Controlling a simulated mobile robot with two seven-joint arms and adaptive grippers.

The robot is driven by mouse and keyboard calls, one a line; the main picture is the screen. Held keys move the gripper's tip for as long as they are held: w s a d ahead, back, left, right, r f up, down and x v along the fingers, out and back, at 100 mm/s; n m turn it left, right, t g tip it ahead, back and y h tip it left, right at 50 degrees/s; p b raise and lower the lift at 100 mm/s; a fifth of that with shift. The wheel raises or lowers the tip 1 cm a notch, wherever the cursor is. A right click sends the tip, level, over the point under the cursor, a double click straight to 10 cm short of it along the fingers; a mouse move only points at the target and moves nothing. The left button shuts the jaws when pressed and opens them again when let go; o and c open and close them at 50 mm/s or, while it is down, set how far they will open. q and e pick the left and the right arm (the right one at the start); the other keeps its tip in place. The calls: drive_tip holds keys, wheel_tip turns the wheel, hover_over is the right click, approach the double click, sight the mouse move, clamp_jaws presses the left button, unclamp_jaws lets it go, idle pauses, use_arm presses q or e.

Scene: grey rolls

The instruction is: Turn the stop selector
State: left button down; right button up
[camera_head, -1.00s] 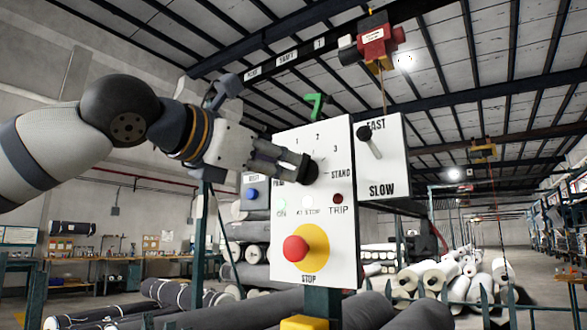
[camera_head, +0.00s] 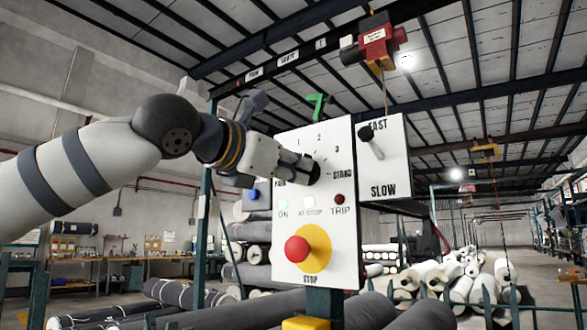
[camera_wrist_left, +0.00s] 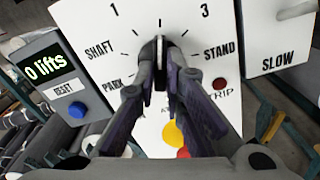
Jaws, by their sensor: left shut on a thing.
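The stop selector's dark knob (camera_wrist_left: 160,52) is on the white panel (camera_head: 340,270), with PARK, SHAFT, 1, 2, 3 and STAND around it. My left gripper (camera_head: 312,172) is shut on the knob; in the left wrist view its fingertips (camera_wrist_left: 159,70) lie on either side of it. The knob's light edge points up between 1 and 3, where the head view shows the 2. The gripper hides part of the dial in the head view. My right gripper is in neither view.
Below the dial are ON, AT STOP and TRIP lamps (camera_head: 339,200) and a red STOP button (camera_head: 297,249) on yellow. A FAST/SLOW lever (camera_head: 370,140) is close on the right. A display (camera_wrist_left: 46,68) reads "0 lifts" above a blue RESET button (camera_wrist_left: 78,110).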

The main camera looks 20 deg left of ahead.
use_arm(q)
drive_tip(key=shift+n, duration=0.3)
drive_tip(key=n, duration=0.5)
drive_tip(key=shift+n, duration=0.4)
drive_tip(key=n, duration=1.1)
drive_tip(key=shift+d+n, duration=0.1)
drive_tip(key=shift+n, duration=0.2)
drive_tip(key=n, duration=0.5)
drive_tip(key=shift+n, duration=0.3)
drive_tip(key=c, duration=1.7)
unclamp_jaws()
